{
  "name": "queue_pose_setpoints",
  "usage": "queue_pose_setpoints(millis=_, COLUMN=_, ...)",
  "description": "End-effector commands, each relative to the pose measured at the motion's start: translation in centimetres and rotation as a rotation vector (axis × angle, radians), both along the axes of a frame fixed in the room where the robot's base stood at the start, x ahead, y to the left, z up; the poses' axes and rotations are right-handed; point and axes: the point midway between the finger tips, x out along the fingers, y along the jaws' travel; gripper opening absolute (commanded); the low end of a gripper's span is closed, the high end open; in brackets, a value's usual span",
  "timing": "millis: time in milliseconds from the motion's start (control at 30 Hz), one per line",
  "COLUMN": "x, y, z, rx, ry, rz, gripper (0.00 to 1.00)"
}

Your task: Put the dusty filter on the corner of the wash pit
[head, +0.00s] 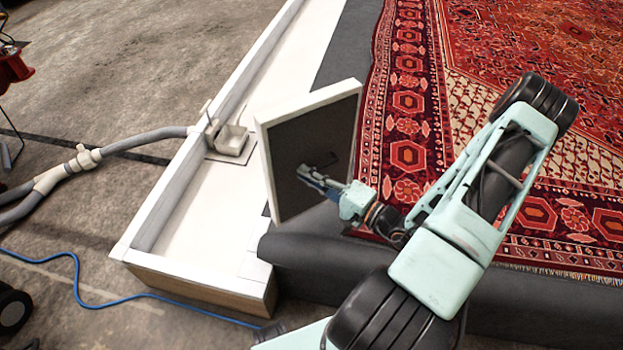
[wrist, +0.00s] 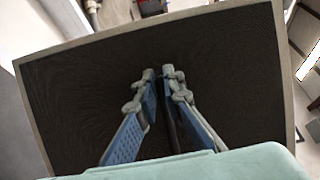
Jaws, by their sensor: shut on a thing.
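The dusty filter is a flat square panel (head: 290,150) with a pale frame and a dark grey face, held up on edge and tilted above the wash pit. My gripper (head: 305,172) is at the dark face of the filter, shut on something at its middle. In the wrist view the filter (wrist: 80,95) fills most of the picture, and my gripper's two fingers (wrist: 158,75) close on a thin dark ridge or handle there. The white wash pit (head: 185,215) has a raised rim, with its near corner (head: 125,250) at lower left.
A red patterned rug (head: 410,120) lies on a dark grey platform (head: 310,245) at the right. A grey hose (head: 150,137) reaches a drain fitting (head: 231,139) in the pit. A blue cable (head: 75,290) lies on the concrete floor.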

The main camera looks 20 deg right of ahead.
Motion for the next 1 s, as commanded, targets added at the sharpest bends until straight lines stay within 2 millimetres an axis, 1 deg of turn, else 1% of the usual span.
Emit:
queue_pose_setpoints(millis=33, x=1.3, y=-0.4, z=-0.9, rx=-0.003, ry=-0.005, rz=0.001, gripper=0.00)
queue_pose_setpoints(millis=233, x=5.9, y=-2.3, z=-3.1, rx=-0.002, ry=-0.006, rz=0.000, gripper=0.00)
queue_pose_setpoints(millis=300, x=6.9, y=-2.6, z=-4.8, rx=0.000, ry=-0.002, rz=0.000, gripper=0.00)
queue_pose_setpoints(millis=400, x=8.2, y=-3.2, z=-6.3, rx=0.001, ry=-0.003, rz=0.000, gripper=0.00)
queue_pose_setpoints(millis=500, x=9.1, y=-3.5, z=-7.3, rx=0.002, ry=-0.003, rz=0.000, gripper=0.00)
queue_pose_setpoints(millis=667, x=9.7, y=-3.7, z=-7.9, rx=0.001, ry=-0.003, rz=0.000, gripper=0.00)
queue_pose_setpoints(millis=733, x=10.0, y=-3.9, z=-8.4, rx=0.000, ry=-0.004, rz=0.000, gripper=0.00)
queue_pose_setpoints(millis=800, x=10.4, y=-4.0, z=-9.4, rx=0.002, ry=-0.001, rz=-0.001, gripper=0.00)
queue_pose_setpoints(millis=900, x=10.3, y=-4.0, z=-11.0, rx=0.003, ry=-0.001, rz=0.000, gripper=0.00)
queue_pose_setpoints(millis=1000, x=10.3, y=-4.0, z=-11.7, rx=0.001, ry=-0.003, rz=0.000, gripper=0.00)
